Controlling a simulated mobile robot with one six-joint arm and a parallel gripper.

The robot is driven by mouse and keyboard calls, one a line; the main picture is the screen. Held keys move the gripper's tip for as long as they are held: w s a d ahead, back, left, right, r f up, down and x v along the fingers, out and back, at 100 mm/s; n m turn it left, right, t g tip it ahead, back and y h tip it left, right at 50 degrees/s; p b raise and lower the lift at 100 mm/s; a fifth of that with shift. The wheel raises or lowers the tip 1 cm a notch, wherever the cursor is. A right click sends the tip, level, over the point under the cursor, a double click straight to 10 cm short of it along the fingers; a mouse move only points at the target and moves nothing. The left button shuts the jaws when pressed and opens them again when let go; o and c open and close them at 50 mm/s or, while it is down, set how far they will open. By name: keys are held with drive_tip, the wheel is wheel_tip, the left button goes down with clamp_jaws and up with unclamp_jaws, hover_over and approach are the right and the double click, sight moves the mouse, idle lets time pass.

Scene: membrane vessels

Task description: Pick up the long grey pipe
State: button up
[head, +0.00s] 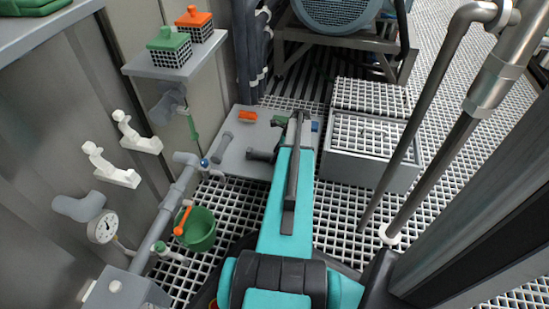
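A short-looking grey pipe piece (221,147) lies on the left part of a low grey plate (238,165) on the grating floor. A darker grey piece (262,155) lies to its right, partly behind my arm. I cannot tell for sure which of them is the long grey pipe. My teal arm stretches forward from the bottom centre over the right part of the plate. My gripper is at or beyond the arm's far end (299,120); its fingers cannot be made out, nor whether it holds anything.
An orange piece (247,116) lies at the back of the plate. A grey box with a grated top (366,172) stands right of my arm. A green bucket (197,232) stands at left, near wall pipes and a gauge (103,228). Slanted pipes (440,165) rise at right.

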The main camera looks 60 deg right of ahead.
sight(272, 154)
drive_tip(key=c, duration=1)
drive_tip(key=shift+r, duration=0.1)
drive_tip(key=shift+r+p, duration=0.85)
drive_tip(key=shift+r, duration=0.2)
drive_tip(key=shift+r+p, duration=0.6)
drive_tip(key=shift+r, duration=0.3)
drive_tip(key=shift+s+a+r+p, duration=0.15)
drive_tip(key=shift+s+a+p, duration=0.7)
drive_tip(key=shift+s+a, duration=1)
drive_tip(key=shift+s+a+r+p, duration=0.15)
drive_tip(key=shift+s+a+p, duration=0.7)
drive_tip(key=shift+s, duration=1.85)
drive_tip(key=shift+s+a+r+p, duration=0.15)
drive_tip(key=shift+s+a+p, duration=0.65)
drive_tip(key=shift+s+a, duration=1.1)
drive_tip(key=shift+s+d, duration=0.4)
drive_tip(key=shift+d, duration=0.05)
